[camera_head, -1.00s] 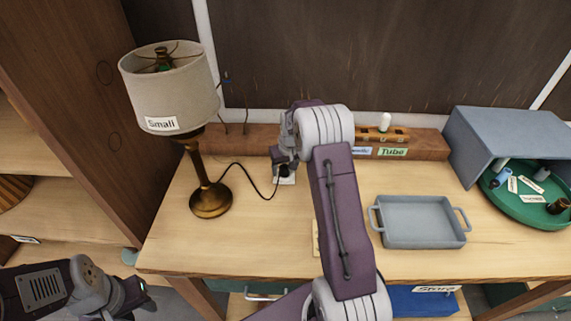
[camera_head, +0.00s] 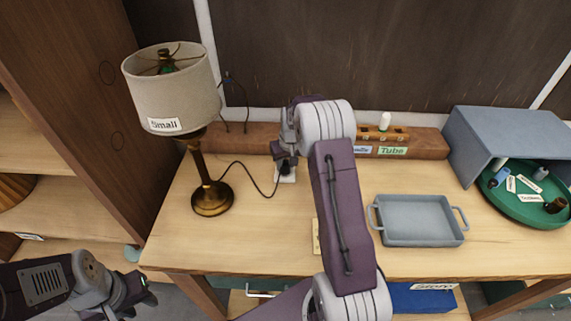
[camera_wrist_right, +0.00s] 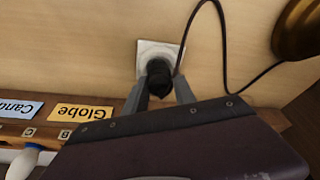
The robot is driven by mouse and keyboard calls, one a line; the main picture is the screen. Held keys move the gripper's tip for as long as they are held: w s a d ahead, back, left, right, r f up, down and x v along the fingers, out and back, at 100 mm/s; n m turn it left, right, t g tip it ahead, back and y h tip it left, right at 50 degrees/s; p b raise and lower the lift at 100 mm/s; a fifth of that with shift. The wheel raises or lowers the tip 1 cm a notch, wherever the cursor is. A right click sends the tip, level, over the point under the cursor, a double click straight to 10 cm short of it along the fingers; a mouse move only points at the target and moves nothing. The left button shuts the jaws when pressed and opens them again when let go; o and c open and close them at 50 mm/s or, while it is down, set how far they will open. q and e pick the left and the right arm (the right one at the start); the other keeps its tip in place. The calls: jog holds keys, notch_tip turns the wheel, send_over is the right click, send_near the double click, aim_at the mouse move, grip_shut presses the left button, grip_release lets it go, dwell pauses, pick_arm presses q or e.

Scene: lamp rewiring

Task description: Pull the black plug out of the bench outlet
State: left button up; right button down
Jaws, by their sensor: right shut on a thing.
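The black plug (camera_wrist_right: 158,78) is at the white bench outlet (camera_wrist_right: 160,50) in the right wrist view, with its cord curving away to the lamp. My right gripper (camera_wrist_right: 160,88) has its two fingers on either side of the plug and is shut on it. In the head view the plug is a small dark shape (camera_head: 286,167) just above the outlet plate (camera_head: 286,178); I cannot tell how far its pins sit in the outlet. My left gripper (camera_head: 140,295) is low at the left, off the bench's front edge; its fingers are too unclear to judge.
The brass lamp (camera_head: 202,165) with a shade labelled Small stands left of the outlet, joined by the cord (camera_head: 245,170). A wooden rack (camera_head: 428,142) runs along the back. A grey tray (camera_head: 418,222) and a green round tray (camera_head: 535,207) are at the right.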

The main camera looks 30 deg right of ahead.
aim_at(285, 162)
jog(key=shift+r, duration=0.4)
notch_tip(285, 162, up, 2)
jog(key=shift+r+p, duration=0.2)
jog(key=shift+p, duration=1)
jog(key=shift+s+a+f, duration=0.1)
